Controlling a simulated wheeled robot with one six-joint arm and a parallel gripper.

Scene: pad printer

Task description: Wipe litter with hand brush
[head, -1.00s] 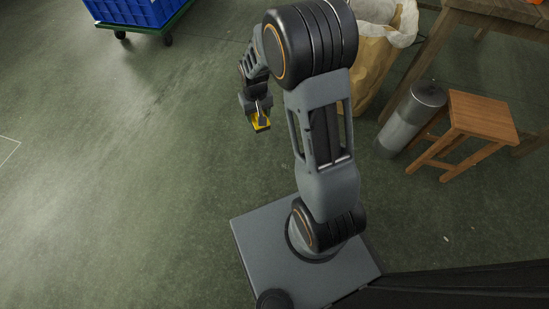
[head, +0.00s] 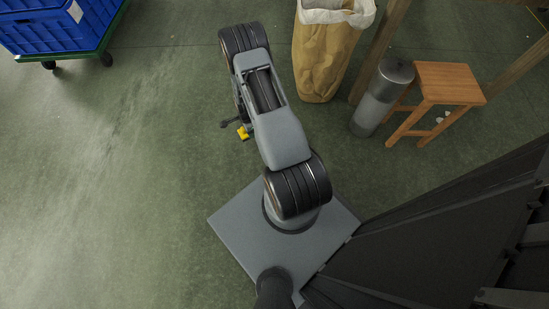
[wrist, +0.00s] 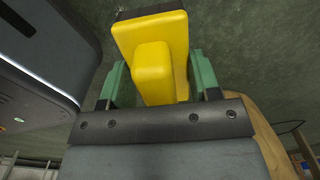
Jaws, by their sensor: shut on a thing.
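My gripper (wrist: 160,85) has green fingers shut on a yellow hand brush (wrist: 152,45) in the wrist view. In the head view the yellow brush (head: 243,132) shows small beside my arm, above the green floor, and the arm partly hides the gripper. Small whitish bits (head: 440,119) show by the stool's legs, too small to tell if they are litter.
A blue crate (head: 60,35) on a green wheeled dolly stands at upper left. A paper bag (head: 322,60), a grey metal cylinder (head: 375,105) and a wooden stool (head: 447,80) stand at upper right beside wooden table legs. The floor at left is clear.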

